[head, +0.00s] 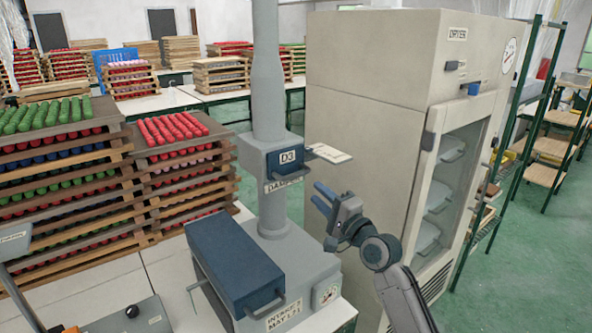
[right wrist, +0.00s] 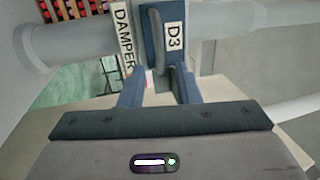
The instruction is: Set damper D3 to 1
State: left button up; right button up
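Damper D3 is a dark blue block (head: 286,158) with a white D3 label, set on the grey vertical duct in the head view. A partly hidden damper label sits below it. A pale flat plate (head: 328,153) sticks out to its right. In the right wrist view the D3 block (right wrist: 174,58) is straight ahead, with a grey curved handle (right wrist: 157,40) on its face. My right gripper (head: 320,195) is below and right of the block, apart from it. Its two blue fingers are spread with nothing between them. The damper's setting cannot be read. My left gripper is not in view.
A grey machine with a blue box (head: 235,262) stands below the damper. A tall beige dryer cabinet (head: 375,125) is close on the right. Stacked trays of red and green pieces (head: 60,165) fill the left. Green floor (head: 525,265) is open at right.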

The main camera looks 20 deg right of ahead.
aim_at(297, 176)
jog(key=p+x, duration=0.2)
jog(key=x, duration=0.8)
jog(key=shift+f, duration=0.1)
grip_shut()
